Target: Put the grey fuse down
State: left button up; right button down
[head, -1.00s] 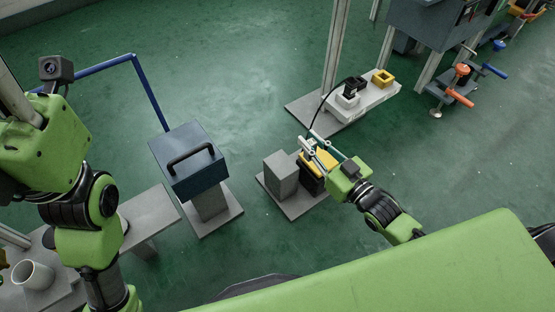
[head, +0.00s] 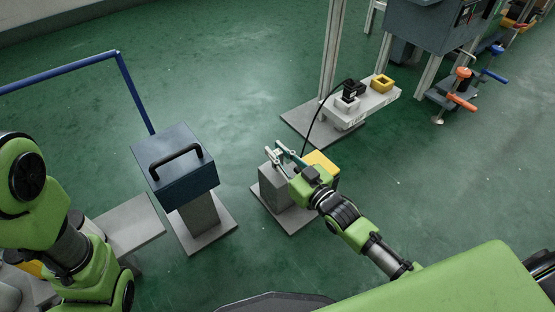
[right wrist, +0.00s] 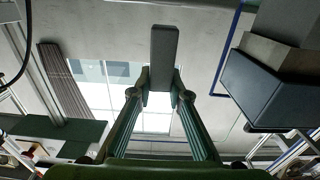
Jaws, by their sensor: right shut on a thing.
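The grey fuse (right wrist: 164,50) is a plain grey bar, pinched at its lower end between the fingertips of my right gripper (right wrist: 160,88) in the right wrist view. In the head view my right gripper (head: 278,154) is over the upper part of a grey block (head: 279,188) on a low stand; I cannot tell whether the fuse touches the block. The fuse is too small there to tell from the fingers. My left arm shows at the left edge of the head view, but its gripper is out of frame.
A yellow-topped block (head: 320,162) stands beside the grey block, partly behind my right arm. A blue-grey box (head: 175,170) with a black handle stands left. A light grey shelf (head: 372,104) behind carries a black device and a yellow piece (head: 382,83). Green floor is open between them.

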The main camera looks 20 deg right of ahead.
jog(key=shift+f, duration=0.85)
jog(key=shift+r, duration=0.1)
jog(key=c, duration=1.9)
grip_release()
